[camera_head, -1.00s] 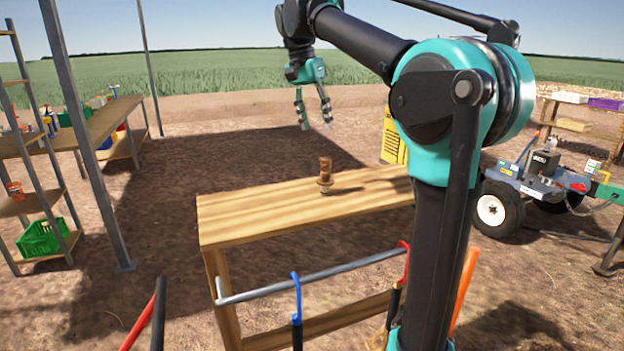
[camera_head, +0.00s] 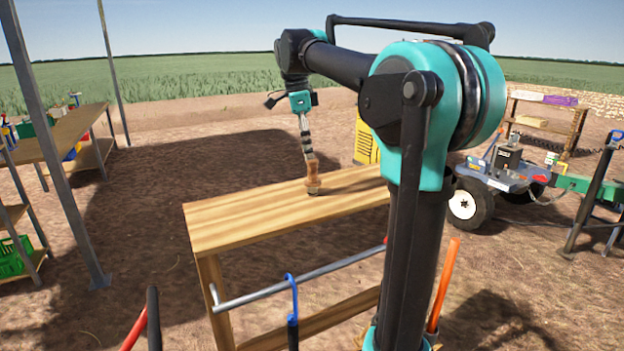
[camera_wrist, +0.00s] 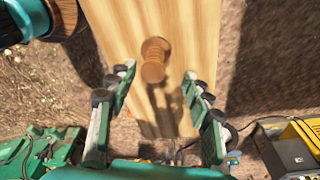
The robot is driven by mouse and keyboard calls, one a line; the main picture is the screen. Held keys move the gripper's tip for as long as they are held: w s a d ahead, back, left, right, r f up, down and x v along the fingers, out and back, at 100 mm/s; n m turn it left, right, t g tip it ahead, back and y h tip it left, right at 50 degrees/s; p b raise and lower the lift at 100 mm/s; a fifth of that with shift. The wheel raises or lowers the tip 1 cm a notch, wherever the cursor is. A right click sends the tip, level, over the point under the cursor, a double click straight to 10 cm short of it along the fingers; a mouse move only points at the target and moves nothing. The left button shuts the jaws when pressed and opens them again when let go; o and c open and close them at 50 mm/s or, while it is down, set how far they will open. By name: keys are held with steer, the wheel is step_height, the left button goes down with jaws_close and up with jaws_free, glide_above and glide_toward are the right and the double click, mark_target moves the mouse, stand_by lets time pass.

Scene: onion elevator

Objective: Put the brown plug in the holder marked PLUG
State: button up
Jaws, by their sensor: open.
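The brown plug (camera_head: 312,177) stands upright on the wooden table (camera_head: 240,222), near the middle of its top. In the wrist view the plug (camera_wrist: 154,60) is seen from above, beyond the fingertips and roughly in line with the gap between them. My gripper (camera_head: 306,142) is above the plug in the head view, pointing down, with its fingers seen edge-on. In the wrist view my gripper (camera_wrist: 160,82) is open, with a finger on each side and nothing between them. No holder marked PLUG can be made out.
A metal rail (camera_head: 300,278) with a blue hook (camera_head: 293,290) runs along the table's near side. A wheeled cart (camera_head: 500,180) stands at right, a yellow box (camera_head: 366,142) behind the table. Shelves with small items (camera_head: 75,135) and a metal post (camera_head: 60,150) stand at left.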

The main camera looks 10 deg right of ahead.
mark_target(314, 181)
steer(key=f, duration=0.5)
steer(key=shift+d, duration=0.4)
steer(key=f, duration=0.3)
steer(key=s+d+f, duration=0.1)
steer(key=shift+f, duration=0.75)
steer(key=shift+c, duration=0.4)
jaws_close()
